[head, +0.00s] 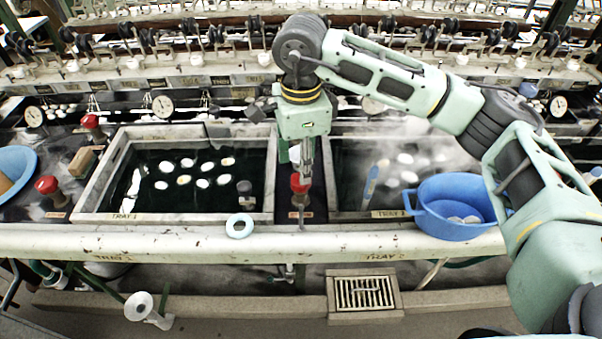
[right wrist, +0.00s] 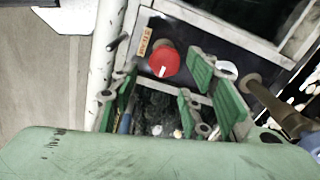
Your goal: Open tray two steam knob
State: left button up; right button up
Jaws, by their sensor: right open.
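A red steam knob (head: 299,183) stands on the dark strip between tray 1 and tray 2 (head: 339,190). In the right wrist view the knob (right wrist: 166,62) shows a white mark on its top, beside a tan STEAM label (right wrist: 145,42). My right gripper (head: 303,170) points down over this knob in the head view. In the right wrist view its green fingers (right wrist: 162,88) are spread apart with nothing held between them. The knob shows just past the fingertips; I cannot tell whether they touch it. My left gripper is not in view.
Tray 1 (head: 100,180) holds dark water with several white cocoons. Another red knob (head: 47,185) stands at its left. A blue basin (head: 455,200) sits at tray 2's front right. Gauges and reels line the back.

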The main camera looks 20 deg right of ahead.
notch_tip(320, 180, up, 7)
jog(key=shift+f, duration=0.2)
